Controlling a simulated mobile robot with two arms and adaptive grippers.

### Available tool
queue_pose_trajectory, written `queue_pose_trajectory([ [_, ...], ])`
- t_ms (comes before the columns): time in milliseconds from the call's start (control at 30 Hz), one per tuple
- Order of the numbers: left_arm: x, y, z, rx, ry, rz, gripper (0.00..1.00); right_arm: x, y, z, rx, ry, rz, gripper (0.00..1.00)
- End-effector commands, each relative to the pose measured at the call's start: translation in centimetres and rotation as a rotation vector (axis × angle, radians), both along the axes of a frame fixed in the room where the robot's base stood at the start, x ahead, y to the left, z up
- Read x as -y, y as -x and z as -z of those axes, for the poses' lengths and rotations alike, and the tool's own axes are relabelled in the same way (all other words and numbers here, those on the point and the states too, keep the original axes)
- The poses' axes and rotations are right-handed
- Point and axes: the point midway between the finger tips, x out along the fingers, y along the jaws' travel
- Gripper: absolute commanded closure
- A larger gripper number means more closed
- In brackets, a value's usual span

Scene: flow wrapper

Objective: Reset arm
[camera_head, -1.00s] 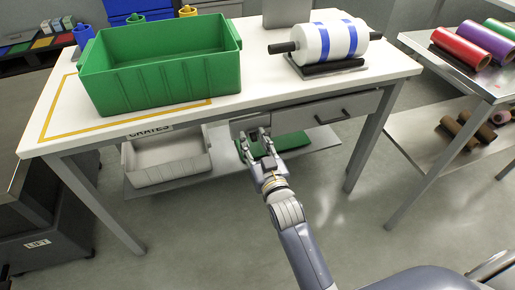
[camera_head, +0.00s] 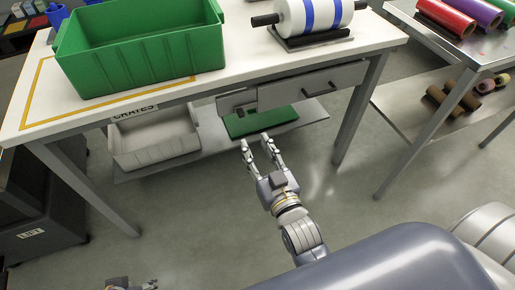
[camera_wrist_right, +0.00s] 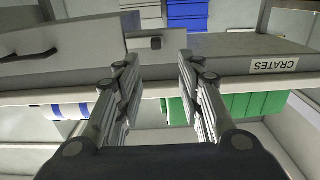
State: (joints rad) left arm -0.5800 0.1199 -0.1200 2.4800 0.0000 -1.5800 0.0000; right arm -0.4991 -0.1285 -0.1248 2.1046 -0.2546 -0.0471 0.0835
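My right gripper (camera_head: 257,147) is in front of the table, below its top, with its two fingers apart and nothing between them. In the right wrist view the open fingers (camera_wrist_right: 157,85) point toward the table's drawer front. A small part of my left gripper (camera_head: 132,284) shows at the bottom left edge of the head view; its fingers are too cut off to read.
A green crate (camera_head: 140,62) and a white roll with blue bands (camera_head: 312,12) sit on the table (camera_head: 215,88). A grey crate (camera_head: 155,138) and a green item (camera_head: 260,121) lie on its lower shelf. A steel rack (camera_head: 420,115) stands right. Open floor lies in front.

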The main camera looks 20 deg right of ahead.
Motion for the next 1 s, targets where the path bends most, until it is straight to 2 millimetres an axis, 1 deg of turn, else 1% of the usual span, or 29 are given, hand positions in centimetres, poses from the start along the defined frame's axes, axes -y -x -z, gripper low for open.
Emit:
queue_pose_trajectory([
  [433, 0.0, 0.0, 0.0, 0.000, 0.000, 0.000, 0.60, 0.0, 0.0, 0.1, -0.004, 0.000, 0.000, 0.65],
  [533, 0.0, 0.0, 0.0, 0.000, 0.000, 0.000, 0.60, 0.3, 0.1, 0.7, -0.041, 0.004, 0.002, 0.65],
  [667, 0.0, 0.0, 0.0, 0.000, 0.000, 0.000, 0.60, 1.1, 0.8, 2.8, -0.179, 0.015, 0.005, 0.65],
  [767, 0.0, 0.0, 0.0, 0.000, 0.000, 0.000, 0.60, 1.9, 2.2, 5.2, -0.336, 0.029, 0.004, 0.65],
  [867, 0.0, 0.0, 0.0, 0.000, 0.000, 0.000, 0.60, 2.6, 4.2, 7.4, -0.502, 0.046, -0.003, 0.65],
  [967, 0.0, 0.0, 0.0, 0.000, 0.000, 0.000, 0.60, 3.2, 6.9, 9.4, -0.667, 0.063, -0.015, 0.65],
  [1000, 0.0, 0.0, 0.0, 0.000, 0.000, 0.000, 0.60, 3.4, 8.1, 10.0, -0.731, 0.069, -0.021, 0.65],
])
